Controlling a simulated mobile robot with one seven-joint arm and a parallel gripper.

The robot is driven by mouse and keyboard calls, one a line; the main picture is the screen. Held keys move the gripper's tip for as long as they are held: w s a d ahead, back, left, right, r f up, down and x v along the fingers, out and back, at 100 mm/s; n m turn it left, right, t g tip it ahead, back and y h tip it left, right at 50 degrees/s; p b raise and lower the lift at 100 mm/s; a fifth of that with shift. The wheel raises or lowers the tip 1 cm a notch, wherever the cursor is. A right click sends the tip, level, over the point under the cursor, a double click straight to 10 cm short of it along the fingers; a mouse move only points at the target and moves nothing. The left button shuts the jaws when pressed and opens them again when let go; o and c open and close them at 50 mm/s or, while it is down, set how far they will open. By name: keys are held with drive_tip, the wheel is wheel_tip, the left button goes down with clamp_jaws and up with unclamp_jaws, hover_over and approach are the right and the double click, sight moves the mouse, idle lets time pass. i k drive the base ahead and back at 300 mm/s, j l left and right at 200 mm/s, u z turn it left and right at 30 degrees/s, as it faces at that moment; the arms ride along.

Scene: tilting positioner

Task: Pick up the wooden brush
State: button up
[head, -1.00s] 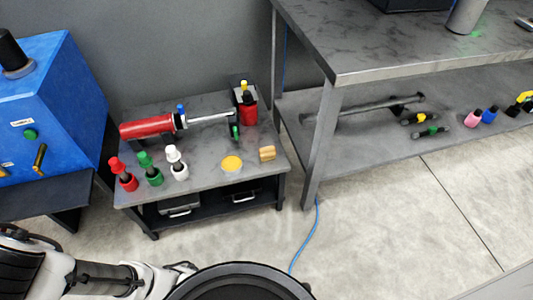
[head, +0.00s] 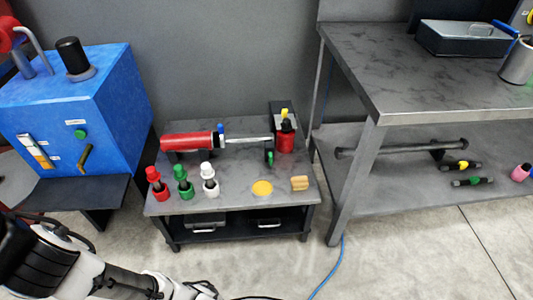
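The wooden brush (head: 299,183) looks like a small tan block. It sits on the right front part of the low dark table's top, just right of a round yellow disc. My arm reaches in from the bottom left corner, and its end, my gripper (head: 202,290), is at the bottom edge of the picture. It is below and in front of the low table, well apart from the brush. The fingers are too small and cut off to tell whether they are open or shut.
The low table (head: 225,203) also holds red, green and white bottles, a yellow disc (head: 262,188), a red cylindrical tool (head: 190,141) and a red bottle in a holder. A blue cabinet (head: 75,105) stands left, a tall workbench (head: 425,88) right. A blue cable crosses the floor.

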sight(298, 182)
drive_tip(key=i+l+z, duration=0.25)
drive_tip(key=i+l, duration=0.2)
drive_tip(key=i+l+z, duration=0.3)
drive_tip(key=i, duration=0.25)
